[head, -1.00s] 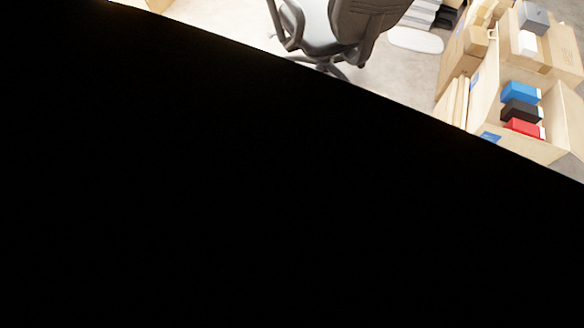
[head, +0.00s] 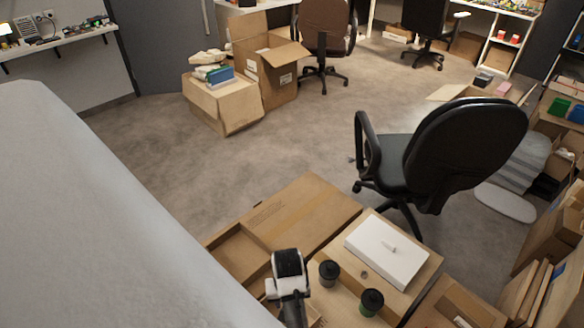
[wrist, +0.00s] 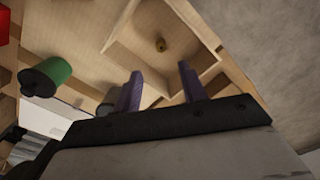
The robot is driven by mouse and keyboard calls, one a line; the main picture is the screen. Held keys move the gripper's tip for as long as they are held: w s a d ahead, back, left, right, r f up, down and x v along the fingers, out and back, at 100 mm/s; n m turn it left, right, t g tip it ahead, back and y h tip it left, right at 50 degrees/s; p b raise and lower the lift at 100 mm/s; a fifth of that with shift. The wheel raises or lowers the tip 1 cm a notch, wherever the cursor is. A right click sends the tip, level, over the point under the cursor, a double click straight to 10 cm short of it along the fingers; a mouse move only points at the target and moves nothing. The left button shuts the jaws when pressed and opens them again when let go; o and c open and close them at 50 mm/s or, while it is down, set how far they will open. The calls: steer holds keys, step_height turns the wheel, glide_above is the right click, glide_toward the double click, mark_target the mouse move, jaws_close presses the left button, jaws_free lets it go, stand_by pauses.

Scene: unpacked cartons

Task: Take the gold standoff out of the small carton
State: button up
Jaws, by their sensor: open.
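The gold standoff (wrist: 161,45) shows in the wrist view as a small brass-coloured piece on the floor of the small carton (wrist: 205,38), an open square box with low tan walls. My gripper (wrist: 159,72) is open, its two purple fingers apart and empty. In the picture the standoff lies beyond the gap between the fingertips; I cannot tell how far below them. In the head view my arm's end shows at the bottom centre, with its fingers hidden. I cannot make out the standoff there.
In the head view two dark cylinders (head: 329,273) (head: 371,302) and a flat white box (head: 388,250) stand right of my arm. A large flat carton (head: 310,208) lies behind it. A black office chair (head: 455,150) stands beyond. A green cylinder (wrist: 45,77) is left in the wrist view.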

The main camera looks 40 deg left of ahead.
step_height(320, 180, down, 12)
steer(key=shift+a+r+p, duration=0.15)
steer(key=shift+p, duration=0.5)
jaws_close()
steer(key=shift+r, duration=0.1)
